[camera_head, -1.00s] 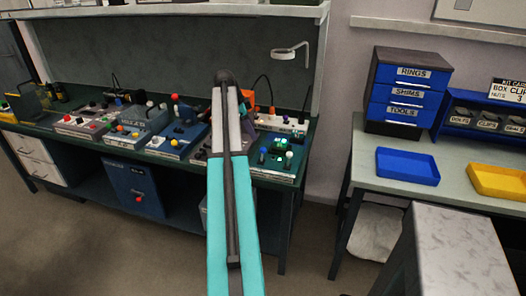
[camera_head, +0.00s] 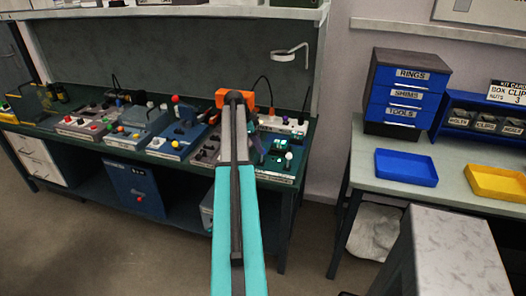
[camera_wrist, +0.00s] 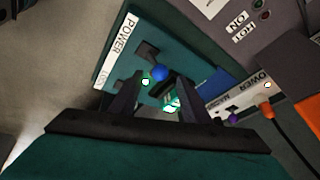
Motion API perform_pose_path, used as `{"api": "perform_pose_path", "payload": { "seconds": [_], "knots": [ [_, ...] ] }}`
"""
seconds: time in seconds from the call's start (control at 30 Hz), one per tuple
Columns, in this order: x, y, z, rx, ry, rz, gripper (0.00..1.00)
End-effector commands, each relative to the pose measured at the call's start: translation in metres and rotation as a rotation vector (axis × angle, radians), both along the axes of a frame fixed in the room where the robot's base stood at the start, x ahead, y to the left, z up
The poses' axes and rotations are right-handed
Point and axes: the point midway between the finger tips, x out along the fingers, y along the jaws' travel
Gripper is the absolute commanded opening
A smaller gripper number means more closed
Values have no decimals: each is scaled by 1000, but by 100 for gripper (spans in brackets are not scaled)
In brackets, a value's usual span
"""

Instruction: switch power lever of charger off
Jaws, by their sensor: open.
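A green device (camera_head: 275,168) with a white front label stands at the right end of the bench. I cannot read which device is the charger. In the head view my arm hides part of the bench and the fingertips are unclear.
A pale device (camera_head: 282,123) with knobs and an orange plug (camera_wrist: 267,111) stands behind the green one. Other devices, such as a blue one with a red-balled lever (camera_head: 176,99), fill the bench leftward. A shelf lies above; a side table with a blue tray (camera_head: 406,167) stands right.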

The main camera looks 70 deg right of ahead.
Motion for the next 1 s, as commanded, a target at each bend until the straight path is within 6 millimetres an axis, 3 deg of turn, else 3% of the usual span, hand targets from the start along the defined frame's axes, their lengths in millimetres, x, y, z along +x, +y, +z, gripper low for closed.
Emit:
{"api": "perform_pose_path", "payload": {
  "seconds": [0.5,0.93,1.0],
  "knots": [
    [-14,-17,-49,0,0,0,43],
    [-15,-18,-55,0,0,1,43],
    [-15,-18,-55,0,0,1,33]
  ]
}}
